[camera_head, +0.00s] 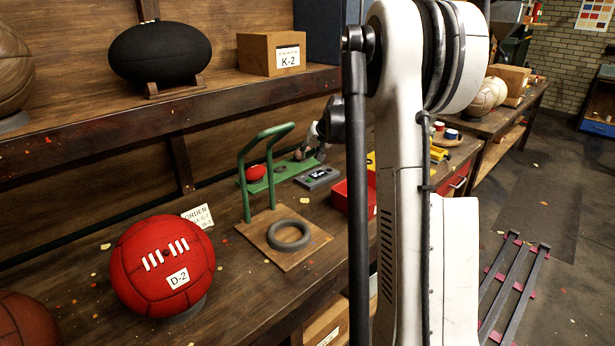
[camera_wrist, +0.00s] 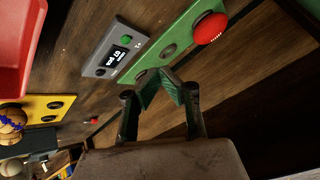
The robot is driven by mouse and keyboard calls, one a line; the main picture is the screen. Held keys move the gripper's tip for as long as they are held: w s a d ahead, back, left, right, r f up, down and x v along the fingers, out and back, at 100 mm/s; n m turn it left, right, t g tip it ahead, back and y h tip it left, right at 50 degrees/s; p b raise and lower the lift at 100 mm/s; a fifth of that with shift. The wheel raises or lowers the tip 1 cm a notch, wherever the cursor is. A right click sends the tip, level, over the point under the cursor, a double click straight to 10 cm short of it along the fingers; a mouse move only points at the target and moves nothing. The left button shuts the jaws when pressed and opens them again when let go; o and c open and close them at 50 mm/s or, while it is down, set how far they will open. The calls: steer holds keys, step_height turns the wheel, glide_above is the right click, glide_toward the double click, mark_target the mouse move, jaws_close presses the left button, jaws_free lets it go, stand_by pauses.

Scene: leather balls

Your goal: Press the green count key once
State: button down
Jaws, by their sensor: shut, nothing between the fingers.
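The grey counter box (camera_wrist: 103,68) lies on the wooden bench, with a small dark display and a round green count key (camera_wrist: 126,41) on its top. In the head view the box (camera_head: 313,183) sits beside the green plate, and the key cannot be made out. My gripper (camera_wrist: 163,74) is shut and empty, its fingertips together over the green plate (camera_wrist: 183,35). In the wrist view the key is up and left of the fingertips, with a visible gap. In the head view my arm hides part of the bench.
A red bin (camera_wrist: 18,45) and a yellow panel (camera_wrist: 52,103) are near the box. A large red ball (camera_head: 130,265) is at front left.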

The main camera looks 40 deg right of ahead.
steer(key=t+y+p, duration=0.1)
steer(key=y+p, duration=0.1)
glide_above(310, 180)
step_height(310, 180, down, 2)
steer(key=shift+w+f, duration=0.15)
steer(key=shift+f, duration=0.15)
step_height(310, 180, down, 7)
steer(key=b, duration=0.3)
steer(key=shift+f+b, duration=0.5)
steer(key=shift+f, duration=0.3)
stand_by(1.0)
steer(key=shift+f+b, duration=0.4)
steer(key=shift+b, duration=0.05)
